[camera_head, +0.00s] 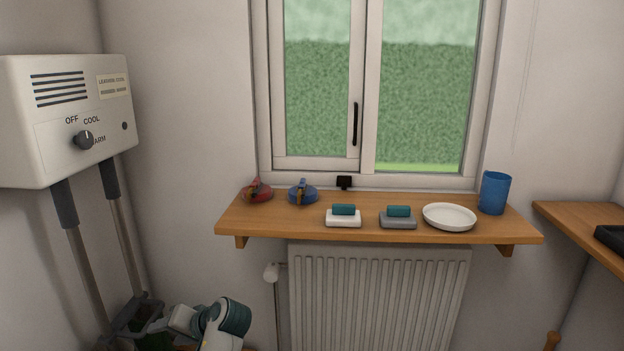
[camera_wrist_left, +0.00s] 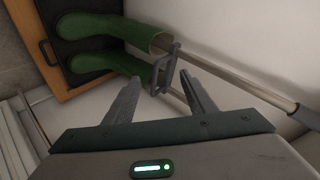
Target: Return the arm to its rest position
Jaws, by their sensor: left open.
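My left gripper (camera_wrist_left: 158,82) is open, its two fingers spread with nothing between them. In the head view part of my left arm shows low at the left, white and teal, below the shelf and near the dryer's pipes. In the left wrist view a pair of green boots (camera_wrist_left: 105,66) lies beyond the fingers, apart from them as far as I can see. A grey metal bracket (camera_wrist_left: 166,68) on a pipe shows past the fingertips. My right gripper is not in view.
A white dryer box (camera_head: 62,165) with a dark dial (camera_head: 84,140) hangs at the left, its two pipes (camera_head: 83,265) running down. A wooden shelf (camera_head: 290,226) holds pucks, brushes, a white plate (camera_head: 449,216) and a blue cup (camera_head: 495,193). A radiator (camera_head: 375,300) stands below.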

